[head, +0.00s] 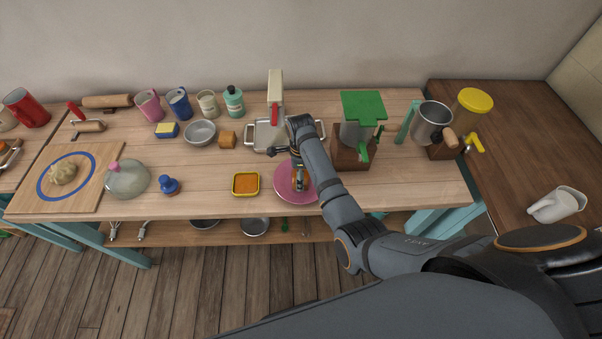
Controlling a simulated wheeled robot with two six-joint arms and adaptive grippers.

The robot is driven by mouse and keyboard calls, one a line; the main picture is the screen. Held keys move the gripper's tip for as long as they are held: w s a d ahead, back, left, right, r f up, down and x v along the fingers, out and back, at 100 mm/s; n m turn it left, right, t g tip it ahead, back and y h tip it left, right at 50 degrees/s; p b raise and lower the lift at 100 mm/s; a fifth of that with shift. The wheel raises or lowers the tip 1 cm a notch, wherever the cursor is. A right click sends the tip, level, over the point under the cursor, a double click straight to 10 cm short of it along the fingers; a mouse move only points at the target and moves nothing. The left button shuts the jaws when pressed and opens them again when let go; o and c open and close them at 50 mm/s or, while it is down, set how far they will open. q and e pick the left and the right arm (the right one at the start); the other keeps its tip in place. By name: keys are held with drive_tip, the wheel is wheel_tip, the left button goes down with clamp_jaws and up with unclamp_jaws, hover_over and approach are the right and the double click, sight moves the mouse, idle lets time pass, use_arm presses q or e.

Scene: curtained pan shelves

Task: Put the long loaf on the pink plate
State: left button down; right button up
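The pink plate (283,190) lies near the front edge of the wooden table, right of the middle. My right gripper (299,184) points down over the plate and hides part of it. A small orange-brown patch shows at the gripper's end. I cannot tell whether it is the long loaf or part of the gripper, nor whether the fingers are open. No long loaf stands out clearly elsewhere. My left gripper is not in view.
A yellow-rimmed orange dish (246,184) sits left of the plate. A white-and-red device (276,95) on a metal tray (262,137) stands behind. A green-topped machine (363,110) stands close right of my arm. A glass dome (127,180) is farther left.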

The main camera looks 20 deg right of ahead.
drive_tip(key=shift+f, duration=0.6)
drive_tip(key=shift+f, duration=0.2)
drive_tip(key=o, duration=1.1)
drive_tip(key=shift+o, duration=0.2)
wheel_tip(320, 180, up, 12)
clamp_jaws()
idle(0.5)
idle(0.3)
